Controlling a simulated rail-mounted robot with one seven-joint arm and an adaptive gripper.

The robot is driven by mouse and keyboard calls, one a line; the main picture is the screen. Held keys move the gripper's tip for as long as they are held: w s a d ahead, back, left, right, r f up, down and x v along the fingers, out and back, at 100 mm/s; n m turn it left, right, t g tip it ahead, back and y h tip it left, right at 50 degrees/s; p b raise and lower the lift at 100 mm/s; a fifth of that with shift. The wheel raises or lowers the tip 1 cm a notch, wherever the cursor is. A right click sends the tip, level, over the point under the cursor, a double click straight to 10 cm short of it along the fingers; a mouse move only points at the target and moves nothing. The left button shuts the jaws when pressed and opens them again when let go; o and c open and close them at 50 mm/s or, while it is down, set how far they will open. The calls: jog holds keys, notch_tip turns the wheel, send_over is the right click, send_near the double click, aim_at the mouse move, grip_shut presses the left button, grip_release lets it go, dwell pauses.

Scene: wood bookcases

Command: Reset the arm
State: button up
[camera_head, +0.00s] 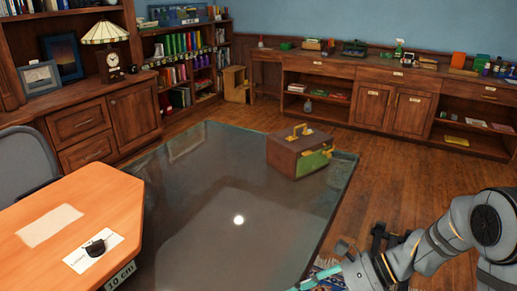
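My grey arm (465,225) comes in from the lower right corner, bent, with its end low and pointing left. My gripper (345,262) is at the lower edge of the camera_head view, dark and small. Its fingers are partly cut off and hard to make out, so I cannot tell whether it is open or shut. A teal piece (322,276) shows beside it; I cannot tell whether it is held. A patterned rug or cloth (322,264) is partly visible behind the gripper.
An orange desk (65,200) stands at left, with a grey chair (22,160) behind. Bookcases and a cabinet (390,105) line the walls. Wood floor (390,180) at right is clear.

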jog(key=shift+n+g+h, duration=0.6)
jog(key=s, duration=0.1)
jog(key=s+d+f, duration=0.1)
jog(key=s+f, duration=0.1)
jog(key=shift+s+d, duration=0.3)
